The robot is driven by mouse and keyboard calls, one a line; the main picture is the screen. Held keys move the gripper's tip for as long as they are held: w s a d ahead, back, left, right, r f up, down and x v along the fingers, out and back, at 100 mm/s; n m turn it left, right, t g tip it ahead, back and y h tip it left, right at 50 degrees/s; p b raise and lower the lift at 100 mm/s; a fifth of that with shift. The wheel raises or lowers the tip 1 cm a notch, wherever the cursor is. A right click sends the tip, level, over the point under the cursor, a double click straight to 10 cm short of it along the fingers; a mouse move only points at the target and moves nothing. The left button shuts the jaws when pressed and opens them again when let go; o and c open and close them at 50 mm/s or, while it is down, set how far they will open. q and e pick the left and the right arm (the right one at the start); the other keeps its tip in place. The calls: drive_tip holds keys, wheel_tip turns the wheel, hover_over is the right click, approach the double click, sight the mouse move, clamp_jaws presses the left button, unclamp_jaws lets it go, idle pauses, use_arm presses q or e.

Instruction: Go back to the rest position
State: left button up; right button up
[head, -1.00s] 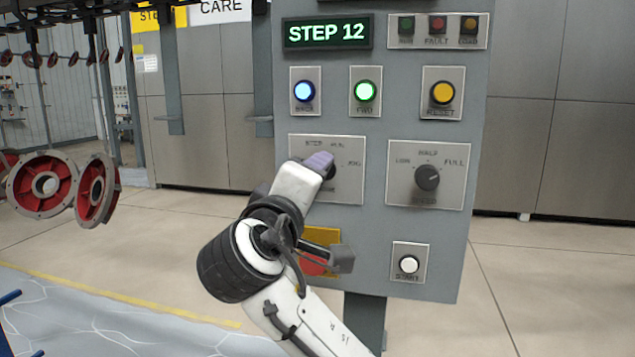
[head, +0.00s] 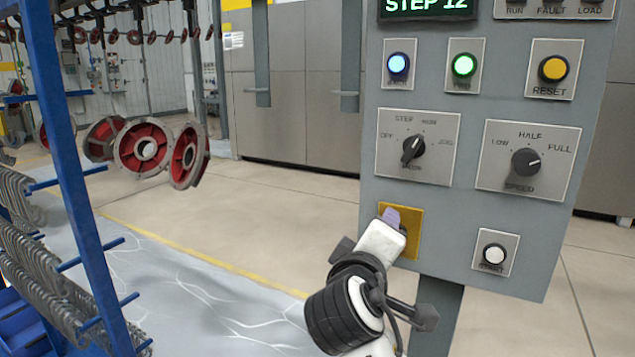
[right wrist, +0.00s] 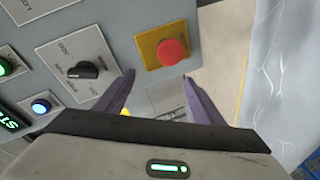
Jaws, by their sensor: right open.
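My right gripper (head: 391,216) shows in the head view in front of the yellow plate (head: 414,245) at the lower left of the grey control panel (head: 460,215). In the right wrist view its two purple fingers (right wrist: 155,95) are apart with nothing between them. The red button (right wrist: 172,53) on the yellow plate lies beyond the fingertips there; in the head view the gripper hides it. The mode knob (head: 413,148) is clear of the gripper, its pointer tilted up and right. My left gripper is not in view.
The panel also carries a speed knob (head: 525,162), a white start button (head: 494,254) and lit blue (head: 398,64) and green (head: 464,65) buttons. A blue rack (head: 75,180) with grey hooks stands at left. Red wheels (head: 145,148) hang behind. Floor between is clear.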

drive_tip(key=s+f+m+g+y, duration=0.1)
drive_tip(key=s+f+g+y, duration=0.3)
drive_tip(key=f, duration=1.2)
drive_tip(key=s+f+y, duration=0.2)
drive_tip(key=s+f, duration=0.4)
drive_tip(key=f, duration=1)
drive_tip(key=s+d+f+m+g+y, duration=0.1)
drive_tip(key=s+f+m, duration=0.1)
drive_tip(key=s+f, duration=0.4)
drive_tip(key=s+d+f+m+g+y, duration=0.1)
drive_tip(key=s+f, duration=0.6)
drive_tip(key=s, duration=0.8)
drive_tip(key=shift+d+m+y, duration=0.3)
drive_tip(key=shift+d+m, duration=0.3)
drive_tip(key=shift+m, duration=0.6)
drive_tip(key=shift+f, duration=0.1)
